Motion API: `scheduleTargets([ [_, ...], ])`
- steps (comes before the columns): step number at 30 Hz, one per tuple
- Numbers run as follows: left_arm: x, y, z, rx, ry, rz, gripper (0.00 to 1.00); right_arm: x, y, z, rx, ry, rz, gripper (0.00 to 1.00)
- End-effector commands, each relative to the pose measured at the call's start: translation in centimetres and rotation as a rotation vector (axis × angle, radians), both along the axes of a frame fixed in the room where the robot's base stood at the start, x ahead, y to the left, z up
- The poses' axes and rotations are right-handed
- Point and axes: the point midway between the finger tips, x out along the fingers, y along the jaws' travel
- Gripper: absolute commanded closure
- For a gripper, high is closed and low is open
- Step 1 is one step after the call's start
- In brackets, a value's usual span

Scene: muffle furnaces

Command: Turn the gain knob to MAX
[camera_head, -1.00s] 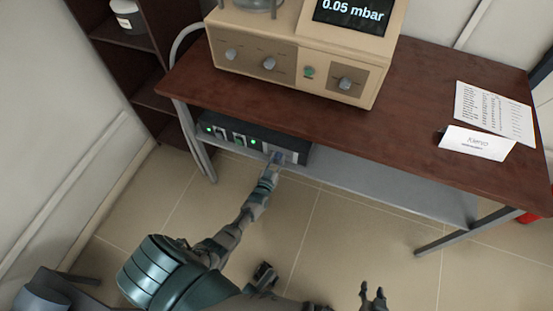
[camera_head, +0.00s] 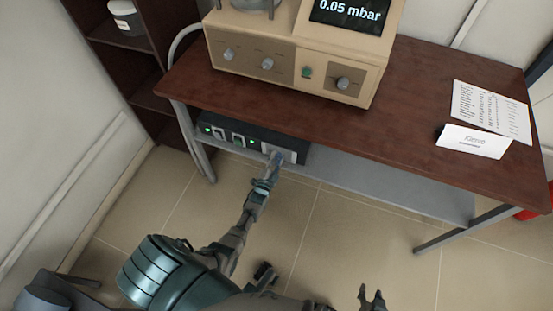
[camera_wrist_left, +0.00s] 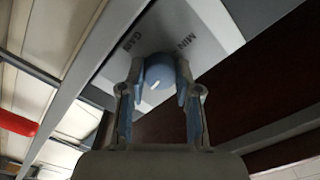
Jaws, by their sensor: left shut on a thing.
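The gain knob (camera_wrist_left: 160,70) is round and blue-grey, with a short white mark pointing down and slightly left in the left wrist view. It sits on a grey panel (camera_wrist_left: 205,20) with "MIN" and other lettering beside it. My left gripper (camera_wrist_left: 160,78) is shut on the knob, one finger on each side. In the head view my left gripper (camera_head: 275,163) reaches the right end of the dark control box (camera_head: 222,125) under the table; there the fingers hide the knob. My right gripper (camera_head: 372,296) is open and empty at the bottom, away from the table.
A brown table (camera_head: 400,125) stands above the box, with a beige vacuum unit (camera_head: 285,80) reading 0.05 mbar. A name card (camera_head: 474,142) and a printed sheet (camera_head: 490,108) lie at its right. Table legs and a lower shelf (camera_head: 390,188) flank the box. The floor in front is clear.

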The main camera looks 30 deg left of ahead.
Motion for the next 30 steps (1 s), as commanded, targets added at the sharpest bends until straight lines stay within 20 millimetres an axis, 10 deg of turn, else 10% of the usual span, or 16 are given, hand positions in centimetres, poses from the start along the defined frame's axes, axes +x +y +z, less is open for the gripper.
scheduleTargets([
  [26, -0.45, -0.20, -0.99, 0.140, 0.057, -0.002, 1.00, 0.68, 0.28, 0.15, 0.009, -0.033, 0.003, 0.60],
  [27, -0.45, -0.20, -0.99, 0.140, 0.056, -0.002, 0.58, 0.66, 0.28, 0.13, 0.009, -0.033, 0.003, 0.60],
  [30, -0.39, -0.17, -0.83, 0.139, 0.053, -0.002, 0.42, 0.61, 0.28, 0.12, 0.008, -0.031, 0.003, 0.60],
])
